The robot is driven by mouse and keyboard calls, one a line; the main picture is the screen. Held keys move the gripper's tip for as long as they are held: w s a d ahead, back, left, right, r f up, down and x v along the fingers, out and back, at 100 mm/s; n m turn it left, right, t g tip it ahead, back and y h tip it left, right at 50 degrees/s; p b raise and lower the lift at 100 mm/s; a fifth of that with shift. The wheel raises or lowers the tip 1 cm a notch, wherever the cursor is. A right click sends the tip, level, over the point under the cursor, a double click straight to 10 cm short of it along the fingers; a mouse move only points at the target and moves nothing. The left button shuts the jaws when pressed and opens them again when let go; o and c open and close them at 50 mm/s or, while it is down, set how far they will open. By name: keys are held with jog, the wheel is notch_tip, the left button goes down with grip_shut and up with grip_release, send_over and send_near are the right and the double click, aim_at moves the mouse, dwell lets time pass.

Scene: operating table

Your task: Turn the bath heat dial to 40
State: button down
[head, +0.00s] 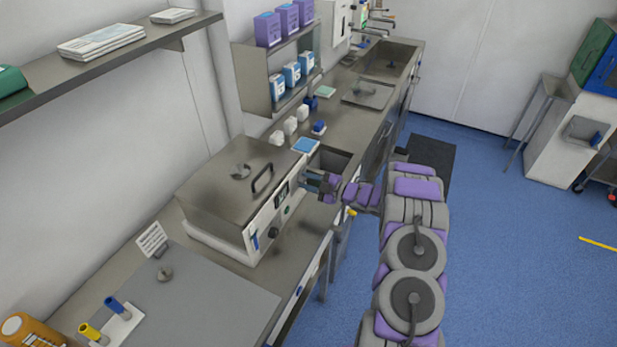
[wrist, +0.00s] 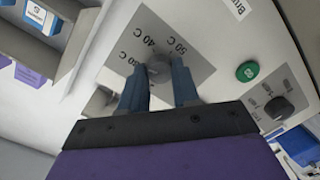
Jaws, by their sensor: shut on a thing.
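The bath is a steel box (head: 225,190) with a lid and black handle, on the counter in the head view. Its front panel faces right. The heat dial is a grey round knob (wrist: 158,70) on a grey plate in the wrist view. Marks for 40 C and 50 C read clearly above it; a lower mark at left is partly covered. My gripper (wrist: 158,80) has its two blue fingers on either side of the dial and is shut on it. In the head view my gripper (head: 320,183) is at the panel's far end and hides the dial. I cannot tell where the dial points.
A green button (wrist: 247,71) and a second black knob (wrist: 278,107) with small labels sit on the same panel. An open sink-like basin (head: 328,160) lies just beyond the bath. A shelf with boxes (head: 292,72) stands behind.

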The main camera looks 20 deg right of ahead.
jog(key=m+p, duration=0.1)
jog(key=m, duration=0.3)
jog(key=shift+d+f+p, duration=0.1)
jog(key=shift+f+p, duration=0.05)
jog(key=shift+p, duration=0.25)
jog(key=m, duration=0.4)
jog(key=shift+f+g+y+p, duration=0.15)
jog(key=shift+g+y+p, duration=0.15)
jog(key=shift+y+p, duration=0.1)
jog(key=c, duration=1.2)
grip_release()
jog(key=o, duration=0.4)
jog(key=shift+d, duration=0.15)
